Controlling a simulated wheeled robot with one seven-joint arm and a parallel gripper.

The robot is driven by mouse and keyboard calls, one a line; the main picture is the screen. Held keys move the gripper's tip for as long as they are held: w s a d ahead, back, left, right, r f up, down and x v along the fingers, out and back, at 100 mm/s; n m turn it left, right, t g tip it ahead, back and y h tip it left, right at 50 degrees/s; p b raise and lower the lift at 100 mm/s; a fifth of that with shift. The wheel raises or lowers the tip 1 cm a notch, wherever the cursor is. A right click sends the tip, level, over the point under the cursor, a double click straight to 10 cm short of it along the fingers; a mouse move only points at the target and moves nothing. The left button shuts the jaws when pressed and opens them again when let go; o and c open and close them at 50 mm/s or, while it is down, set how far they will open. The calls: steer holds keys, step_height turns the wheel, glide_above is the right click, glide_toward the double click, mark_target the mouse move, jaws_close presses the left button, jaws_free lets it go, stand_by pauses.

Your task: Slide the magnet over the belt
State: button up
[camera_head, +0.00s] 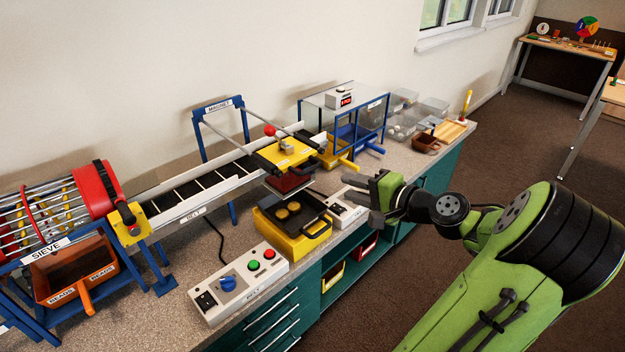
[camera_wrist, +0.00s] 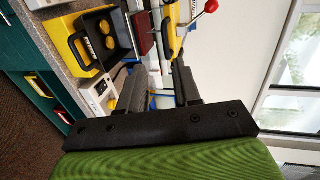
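The magnet (camera_head: 285,153) is a yellow carriage with a red ball knob (camera_head: 270,130), on rails under a blue frame labelled MAGNET (camera_head: 219,106). It sits at the right end of the rails, near the end of the belt (camera_head: 195,188), which is black with pale slats. A dark red block (camera_head: 288,182) shows below the carriage. In the wrist view the yellow carriage (camera_wrist: 180,25) and red knob (camera_wrist: 211,6) are at the top. My gripper (camera_head: 357,199) is open and empty, to the right of the magnet and apart from it; its fingers (camera_wrist: 160,78) show a gap in the wrist view.
A yellow stand with a black tray (camera_head: 318,228) holding round discs stands in front of the magnet. A control box (camera_head: 240,283) and a white box (camera_head: 343,208) line the bench's front edge. A clear blue-framed case (camera_head: 361,117) is behind; a sieve drum (camera_head: 98,190) is left.

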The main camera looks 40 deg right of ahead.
mark_target(313, 169)
steer(key=shift+m+t, duration=0.3)
steer(key=b+x, duration=0.1)
steer(key=x, duration=0.4)
steer(key=d+b+x, duration=0.1)
steer(key=x, duration=0.4)
steer(key=b+x, duration=0.1)
steer(key=x, duration=0.3)
steer(key=shift+w+d+b, duration=0.3)
steer(key=shift+w+b, duration=0.05)
steer(key=shift+w, duration=0.1)
steer(key=shift+c, duration=0.2)
jaws_close()
